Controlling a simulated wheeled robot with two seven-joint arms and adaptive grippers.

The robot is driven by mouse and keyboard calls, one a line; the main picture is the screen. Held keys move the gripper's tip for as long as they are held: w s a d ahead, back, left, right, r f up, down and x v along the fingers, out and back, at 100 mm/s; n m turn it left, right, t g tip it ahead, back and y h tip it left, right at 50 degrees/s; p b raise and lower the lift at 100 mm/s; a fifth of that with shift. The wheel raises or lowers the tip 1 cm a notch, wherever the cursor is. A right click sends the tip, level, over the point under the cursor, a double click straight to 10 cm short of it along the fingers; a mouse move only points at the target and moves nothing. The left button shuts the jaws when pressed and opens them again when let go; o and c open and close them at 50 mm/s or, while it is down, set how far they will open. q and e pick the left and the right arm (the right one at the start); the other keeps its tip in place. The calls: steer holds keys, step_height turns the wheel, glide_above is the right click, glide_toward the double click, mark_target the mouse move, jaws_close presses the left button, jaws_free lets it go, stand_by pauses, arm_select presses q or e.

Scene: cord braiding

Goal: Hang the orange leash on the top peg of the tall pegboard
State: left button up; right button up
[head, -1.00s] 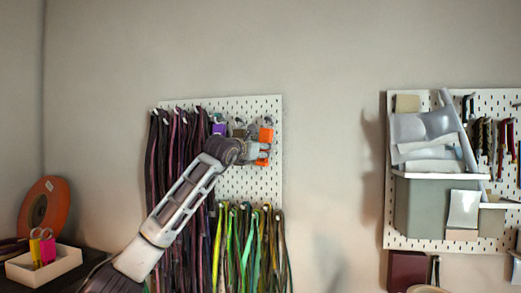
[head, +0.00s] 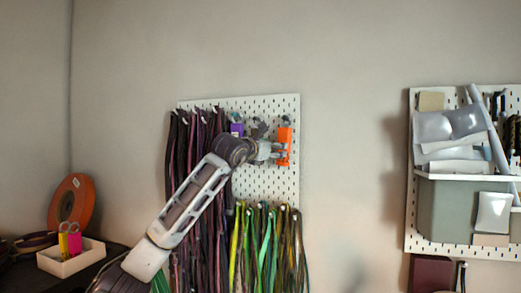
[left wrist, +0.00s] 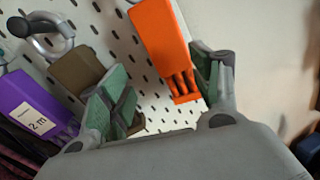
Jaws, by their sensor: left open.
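The orange leash (head: 286,146) is a compact orange bundle at the upper right of the tall pegboard (head: 265,182), just below a top-row peg (head: 285,119). It hangs upright against the board. In the left wrist view, the leash (left wrist: 160,38) ends in short orange strands, and its top is cut off, so its seat on the peg is hidden. My left gripper (head: 277,152) is at the leash's lower part. Its green-padded fingers (left wrist: 165,88) are spread apart, with the strands between them and some gap on the left side. My right gripper is not in view.
A purple bundle (left wrist: 38,108) with a "2 m" label and a brown bundle (left wrist: 78,72) hang left of the leash. Dark cords (head: 190,190) hang at left, green cords (head: 262,235) below. A second pegboard (head: 412,200) stands right, with bare wall between.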

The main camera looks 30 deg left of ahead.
arm_select(q)
steer(key=s, duration=0.8)
stand_by(0.6)
steer(key=shift+f, duration=0.1)
